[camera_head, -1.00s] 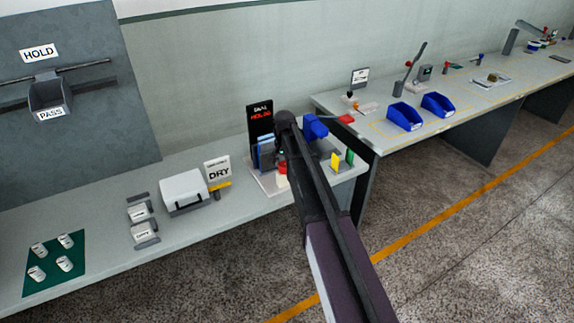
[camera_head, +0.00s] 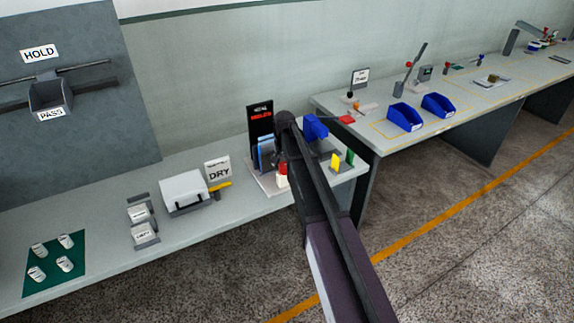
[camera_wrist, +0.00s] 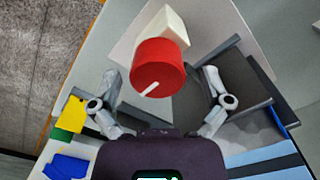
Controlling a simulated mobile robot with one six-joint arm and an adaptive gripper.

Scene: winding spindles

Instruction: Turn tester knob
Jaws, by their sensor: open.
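The red tester knob (camera_wrist: 158,68) is a round cap with a white pointer line on its face, on a cream-white block (camera_wrist: 174,24). In the head view the knob (camera_head: 282,168) shows just left of my arm. My gripper (camera_wrist: 161,78) is open, with one finger to the left and one to the right of the knob in the wrist view. A gap shows on each side, and I see no contact. In the head view my arm hides most of the gripper and part of the tester.
A black display with red lettering (camera_head: 261,120) stands behind the knob. Blue panels (camera_head: 266,152) stand beside it. Yellow (camera_head: 335,160) and green (camera_head: 350,157) cards and a blue bin (camera_head: 315,127) are close to my arm.

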